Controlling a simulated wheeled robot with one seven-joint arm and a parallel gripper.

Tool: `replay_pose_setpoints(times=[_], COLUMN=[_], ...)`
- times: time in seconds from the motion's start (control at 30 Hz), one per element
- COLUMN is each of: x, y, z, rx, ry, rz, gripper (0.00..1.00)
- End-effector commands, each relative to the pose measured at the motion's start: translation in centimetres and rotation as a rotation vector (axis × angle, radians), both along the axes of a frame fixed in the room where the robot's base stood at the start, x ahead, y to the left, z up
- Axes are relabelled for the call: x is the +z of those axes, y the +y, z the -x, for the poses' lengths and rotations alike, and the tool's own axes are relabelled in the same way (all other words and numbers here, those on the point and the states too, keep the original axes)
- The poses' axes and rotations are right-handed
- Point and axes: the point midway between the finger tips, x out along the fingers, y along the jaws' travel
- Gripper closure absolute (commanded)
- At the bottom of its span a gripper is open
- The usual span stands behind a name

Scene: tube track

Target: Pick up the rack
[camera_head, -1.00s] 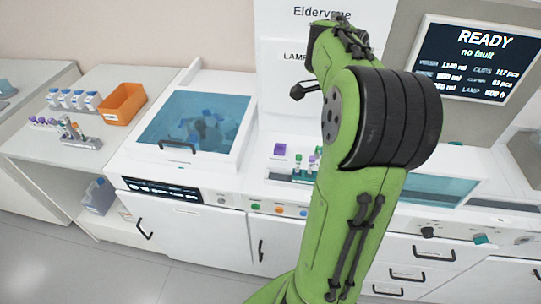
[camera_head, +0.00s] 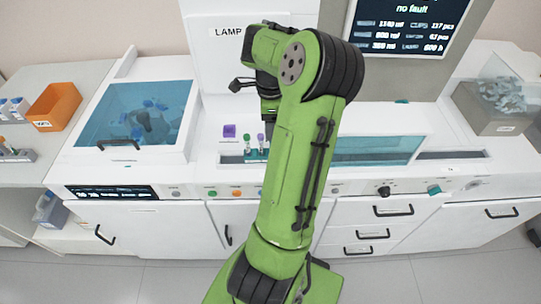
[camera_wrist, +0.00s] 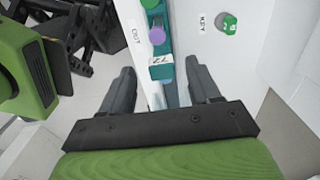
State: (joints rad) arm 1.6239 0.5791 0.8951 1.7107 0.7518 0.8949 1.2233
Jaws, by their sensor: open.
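A teal rack (camera_head: 257,157) holds a few tubes with green and purple caps. It stands in a slot on the front of the white machine, just left of my arm in the head view. In the wrist view the rack (camera_wrist: 166,72) shows as a narrow teal strip with a small label and a purple-capped tube. My gripper (camera_wrist: 160,68) is open, with its two fingers on either side of the strip's near end. I cannot tell how far the fingers are above it. In the head view my arm hides the fingers.
A clear-lidded tank (camera_head: 137,120) is on the left. An orange bin (camera_head: 54,106) stands on the side table. A green knob (camera_wrist: 229,25) is beside the "KEY" label. A grey bin (camera_head: 495,108) is at the right.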

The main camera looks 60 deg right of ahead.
Motion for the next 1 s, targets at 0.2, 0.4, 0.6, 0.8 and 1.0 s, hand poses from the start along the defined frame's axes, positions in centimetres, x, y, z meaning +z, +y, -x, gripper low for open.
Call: replay_pose_setpoints(times=[0.2,0.4,0.6,0.8,1.0], x=[-4.0,-4.7,-4.6,-4.6,-4.6], y=[-0.2,-0.2,-0.2,-0.2,-0.2], z=[-0.1,-0.1,-0.1,-0.1,-0.1], rx=[0.0,0.001,0.001,0.001,0.001], ry=[0.001,0.0,0.0,0.0,0.0], rz=[-0.005,0.0,-0.001,-0.001,-0.001], gripper=[0.38,0.38,0.57,0.87,1.0])
